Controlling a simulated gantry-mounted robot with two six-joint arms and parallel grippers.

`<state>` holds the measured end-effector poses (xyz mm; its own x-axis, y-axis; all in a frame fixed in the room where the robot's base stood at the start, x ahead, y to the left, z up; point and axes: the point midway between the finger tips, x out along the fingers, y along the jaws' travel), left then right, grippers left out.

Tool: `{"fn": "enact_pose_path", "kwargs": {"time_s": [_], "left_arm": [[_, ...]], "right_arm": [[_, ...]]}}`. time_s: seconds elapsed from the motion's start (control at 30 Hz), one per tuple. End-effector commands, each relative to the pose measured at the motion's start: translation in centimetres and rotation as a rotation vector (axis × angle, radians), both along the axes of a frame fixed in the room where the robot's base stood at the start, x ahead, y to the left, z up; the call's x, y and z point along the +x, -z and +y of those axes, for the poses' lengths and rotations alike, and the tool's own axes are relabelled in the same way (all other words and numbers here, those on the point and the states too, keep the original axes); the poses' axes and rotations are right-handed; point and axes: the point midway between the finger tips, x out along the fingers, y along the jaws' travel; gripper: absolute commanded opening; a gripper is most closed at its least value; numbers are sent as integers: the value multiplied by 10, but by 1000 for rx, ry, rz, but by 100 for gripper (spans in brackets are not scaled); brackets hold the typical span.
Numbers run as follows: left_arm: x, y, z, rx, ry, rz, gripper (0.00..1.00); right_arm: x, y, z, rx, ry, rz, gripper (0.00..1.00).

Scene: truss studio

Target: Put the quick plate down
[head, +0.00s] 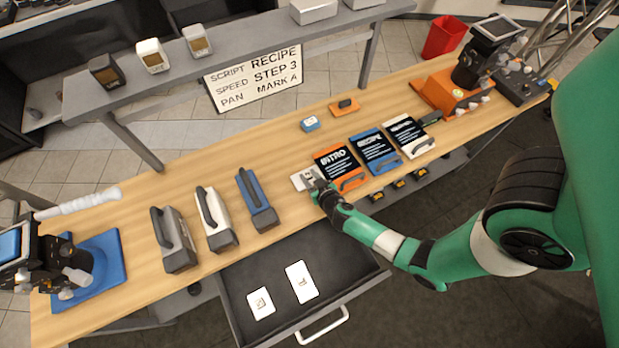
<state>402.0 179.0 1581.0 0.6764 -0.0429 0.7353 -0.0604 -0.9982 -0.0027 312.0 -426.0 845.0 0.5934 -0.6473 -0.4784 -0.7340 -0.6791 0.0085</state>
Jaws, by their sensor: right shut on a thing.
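My right gripper (314,182) reaches in from the right and is shut on a small white plate (299,180). The plate is over the wooden table (285,155), just left of the orange INTRO board (339,166). The fingers hide part of its face, and I cannot tell whether it touches the tabletop. Two more white plates, each with a small dark mark, lie in the open drawer (235,284): one on the left (261,304) and one on the right (301,282). My left gripper is not in view.
A blue RECIPE board (375,151) and a white-edged board (406,136) stand right of INTRO. Blue (310,124) and orange (344,107) blocks lie behind. Several handled cases, including a blue one (257,200), stand left. A sign (254,78) reads RECIPE, STEP 3, MARK A.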

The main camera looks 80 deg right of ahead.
Motion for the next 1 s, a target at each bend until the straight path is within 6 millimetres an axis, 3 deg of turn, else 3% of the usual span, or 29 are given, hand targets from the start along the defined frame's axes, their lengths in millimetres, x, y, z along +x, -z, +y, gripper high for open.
{"fn": "enact_pose_path", "kwargs": {"time_s": [0.1, 0.13, 0.3, 0.67, 1.0], "left_arm": [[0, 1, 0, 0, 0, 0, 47], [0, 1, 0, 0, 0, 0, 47], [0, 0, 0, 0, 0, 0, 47], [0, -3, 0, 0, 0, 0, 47], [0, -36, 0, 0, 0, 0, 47]], "right_arm": [[0, 3, 0, 1, 0, 0, 0], [0, 3, 0, 1, 1, 0, 38], [0, 2, 0, 1, 1, 0, 67], [-2, -3, 2, 0, -1, 0, 67], [-46, -41, 52, 0, -9, 4, 67]]}}
